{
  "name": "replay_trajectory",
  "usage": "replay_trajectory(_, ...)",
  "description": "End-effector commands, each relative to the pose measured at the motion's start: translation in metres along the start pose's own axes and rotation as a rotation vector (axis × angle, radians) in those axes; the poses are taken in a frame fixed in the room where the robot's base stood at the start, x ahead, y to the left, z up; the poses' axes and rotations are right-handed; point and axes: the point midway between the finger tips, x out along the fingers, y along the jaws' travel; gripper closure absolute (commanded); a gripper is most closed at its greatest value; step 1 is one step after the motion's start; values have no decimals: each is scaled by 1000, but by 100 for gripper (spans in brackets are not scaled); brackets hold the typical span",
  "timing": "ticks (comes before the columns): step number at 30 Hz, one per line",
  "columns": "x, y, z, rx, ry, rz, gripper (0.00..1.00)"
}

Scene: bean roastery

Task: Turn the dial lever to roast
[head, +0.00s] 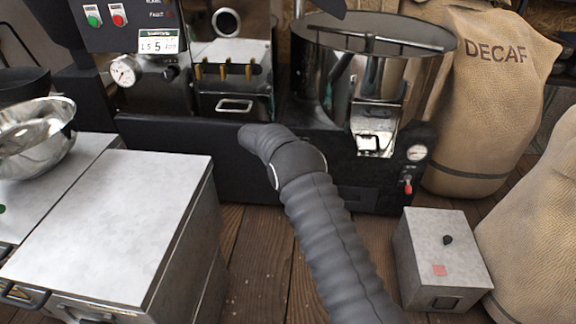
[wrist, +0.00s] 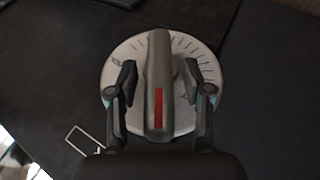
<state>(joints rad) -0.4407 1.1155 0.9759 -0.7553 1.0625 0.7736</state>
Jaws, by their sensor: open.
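The dial lever (wrist: 158,95) shows in the wrist view as a long grey bar with a red stripe along its nearer half. It lies across a round, pale dial plate (wrist: 180,47) and runs nearly straight up and down in the picture. My gripper (wrist: 160,82) is open, with one finger on each side of the lever and a gap on both sides. The lower plate is partly hidden. I cannot make out the dial or my gripper in the head view.
In the head view, the roaster (head: 240,135) with its round drum (head: 320,80) stands at the back. A grey cabinet (head: 115,215) and steel bowl (head: 45,135) are left. A small grey box (head: 435,250) and a DECAF sack (head: 495,100) are right. Bare planks show between.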

Motion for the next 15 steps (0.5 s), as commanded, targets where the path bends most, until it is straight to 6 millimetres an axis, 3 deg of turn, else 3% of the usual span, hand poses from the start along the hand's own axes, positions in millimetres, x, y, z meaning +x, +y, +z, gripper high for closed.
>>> replay_trajectory(7, -17, -1, -1, 0, 4, -1, 50)
replay_trajectory(15, -68, 0, -1, 1, 3, -1, 50)
